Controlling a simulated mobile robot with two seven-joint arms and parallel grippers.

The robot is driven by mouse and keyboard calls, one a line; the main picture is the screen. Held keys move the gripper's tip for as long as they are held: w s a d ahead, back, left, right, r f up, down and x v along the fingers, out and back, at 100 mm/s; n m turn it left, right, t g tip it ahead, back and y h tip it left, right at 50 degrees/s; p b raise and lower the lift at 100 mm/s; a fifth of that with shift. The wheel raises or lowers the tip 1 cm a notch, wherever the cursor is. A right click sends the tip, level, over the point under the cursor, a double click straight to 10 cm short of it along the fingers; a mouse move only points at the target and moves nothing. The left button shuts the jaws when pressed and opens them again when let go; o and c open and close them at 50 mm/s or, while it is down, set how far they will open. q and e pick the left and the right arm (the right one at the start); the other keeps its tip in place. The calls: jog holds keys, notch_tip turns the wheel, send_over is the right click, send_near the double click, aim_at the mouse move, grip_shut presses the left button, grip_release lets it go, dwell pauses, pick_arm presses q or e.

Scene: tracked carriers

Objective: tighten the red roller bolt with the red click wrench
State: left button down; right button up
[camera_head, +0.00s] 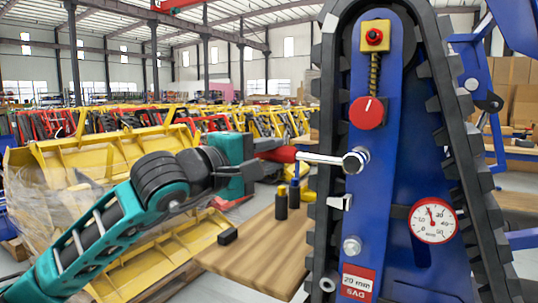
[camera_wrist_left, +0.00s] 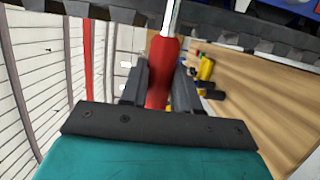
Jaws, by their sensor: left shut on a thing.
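My left gripper (camera_head: 268,148) is shut on the red handle of the click wrench (camera_head: 282,155). The wrist view also shows the red handle (camera_wrist_left: 161,75) between the fingers, with the silver shaft running away from it. In the head view the shaft reaches right to the blue side plate (camera_head: 390,190). The silver wrench head (camera_head: 355,160) is at the plate and appears to sit over a bolt, whose colour is hidden. A red round knob with a white mark (camera_head: 368,113) is just above it. My right gripper is not in view.
The black track (camera_head: 325,230) runs around the blue plate. A silver bolt (camera_head: 352,245) and a dial gauge (camera_head: 434,221) are lower on it. A yellow bucket (camera_head: 100,155) stands behind my arm.

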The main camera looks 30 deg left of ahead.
pick_arm(q)
jog(key=shift+r, duration=0.1)
jog(key=shift+r+m+p, duration=0.6)
jog(key=shift+r+p, duration=0.05)
jog(key=shift+p, duration=0.15)
jog(key=shift+r, duration=0.1)
jog(key=shift+d+r+m+g+p, duration=0.15)
jog(key=shift+r+m+g+p, duration=0.15)
jog(key=shift+r+m+p, duration=0.45)
jog(key=shift+f+n, duration=0.15)
jog(key=shift+n, duration=0.1)
